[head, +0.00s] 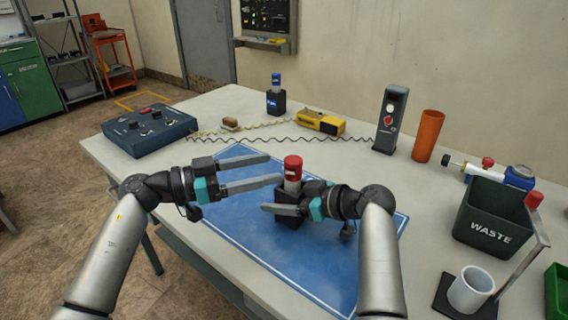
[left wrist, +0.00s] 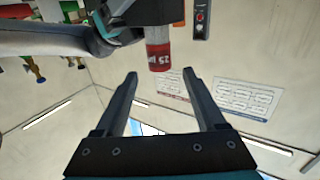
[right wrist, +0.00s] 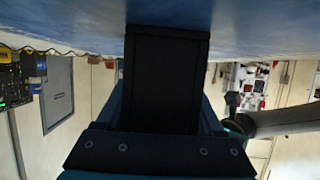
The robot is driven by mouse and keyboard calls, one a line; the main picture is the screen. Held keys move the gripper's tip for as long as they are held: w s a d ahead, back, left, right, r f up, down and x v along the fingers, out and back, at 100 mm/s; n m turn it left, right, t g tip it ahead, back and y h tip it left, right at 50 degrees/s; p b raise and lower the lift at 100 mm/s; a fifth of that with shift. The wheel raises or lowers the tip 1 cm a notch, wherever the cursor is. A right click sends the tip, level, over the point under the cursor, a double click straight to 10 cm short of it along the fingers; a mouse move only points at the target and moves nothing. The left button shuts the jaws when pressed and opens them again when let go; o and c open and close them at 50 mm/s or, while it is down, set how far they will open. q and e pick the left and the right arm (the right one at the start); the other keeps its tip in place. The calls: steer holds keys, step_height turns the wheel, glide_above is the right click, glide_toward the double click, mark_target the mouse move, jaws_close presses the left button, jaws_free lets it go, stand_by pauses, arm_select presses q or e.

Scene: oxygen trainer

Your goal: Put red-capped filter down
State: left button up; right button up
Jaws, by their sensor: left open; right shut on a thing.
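The red-capped filter (head: 293,166) stands upright in a black block holder (head: 289,217) on the blue mat, its pale body going down into the holder. My right gripper (head: 286,208) is shut on the holder; the dark block (right wrist: 166,75) fills the space between its fingers in the right wrist view. My left gripper (head: 277,169) is open and empty, its fingertips just left of the filter. In the left wrist view, the red cap (left wrist: 159,56) shows just beyond the open fingertips (left wrist: 160,74), apart from them. The filter's lower end is hidden in the holder.
The blue mat (head: 245,225) is mostly clear. A blue-capped filter in a black holder (head: 275,102), a yellow device (head: 320,123), a grey meter (head: 390,120) and an orange tube (head: 428,136) stand behind. A waste bin (head: 492,235) and white cup (head: 470,290) are at right.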

arm_select(q)
steer(key=v, duration=0.5)
steer(key=shift+s+a, duration=0.15)
steer(key=shift+a, duration=0.2)
arm_select(e)
steer(key=o, duration=1.4)
steer(key=shift+o, duration=0.2)
steer(key=shift+d, duration=0.1)
